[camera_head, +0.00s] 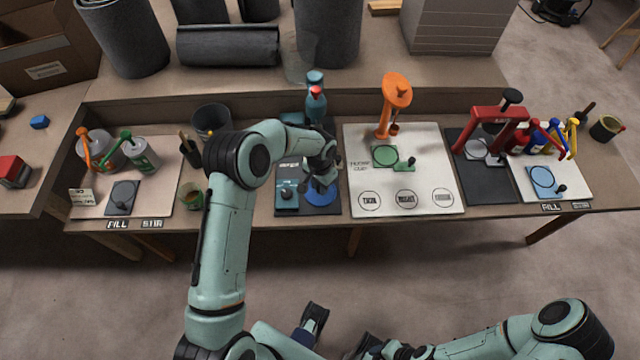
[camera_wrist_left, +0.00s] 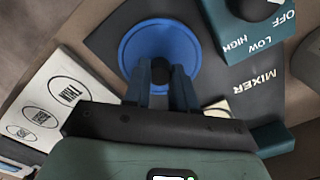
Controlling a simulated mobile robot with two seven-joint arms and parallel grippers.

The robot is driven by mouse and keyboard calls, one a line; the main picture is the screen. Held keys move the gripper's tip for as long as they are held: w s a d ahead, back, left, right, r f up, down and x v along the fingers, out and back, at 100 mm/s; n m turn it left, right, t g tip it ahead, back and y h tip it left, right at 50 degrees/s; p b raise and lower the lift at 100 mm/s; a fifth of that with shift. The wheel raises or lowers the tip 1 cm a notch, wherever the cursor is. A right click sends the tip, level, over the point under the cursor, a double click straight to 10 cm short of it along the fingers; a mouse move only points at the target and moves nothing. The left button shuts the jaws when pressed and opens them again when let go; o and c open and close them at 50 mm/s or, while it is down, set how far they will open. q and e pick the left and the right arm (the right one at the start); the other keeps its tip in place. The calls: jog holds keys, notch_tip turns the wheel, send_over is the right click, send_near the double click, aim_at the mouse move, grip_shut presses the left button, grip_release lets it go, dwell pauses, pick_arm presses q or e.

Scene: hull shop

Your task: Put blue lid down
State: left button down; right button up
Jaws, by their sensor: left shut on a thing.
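The blue lid (camera_wrist_left: 150,40) is a round blue disc with a raised rim and a dark knob (camera_wrist_left: 160,72) at its middle. My left gripper (camera_wrist_left: 161,80) is shut on the knob. In the head view the left gripper (camera_head: 322,183) points down over the dark mixer mat (camera_head: 308,209), and part of the blue lid (camera_head: 322,197) shows beneath it. The lid is over the mat; I cannot tell whether it touches it. The mixer (camera_head: 287,196) stands just left of the lid.
A blue bottle (camera_head: 315,105) stands behind. A dark bin (camera_head: 211,121) and small cup (camera_head: 191,196) stand left. A red press (camera_head: 495,128) is farther right.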

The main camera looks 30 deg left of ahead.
pick_arm(q)
jog(key=c, duration=0.9)
grip_release()
jog(key=shift+r, duration=0.1)
jog(key=shift+r, duration=0.4)
notch_tip(320, 180, up, 11)
jog(key=shift+r+p, duration=0.2)
jog(key=shift+p, duration=0.35)
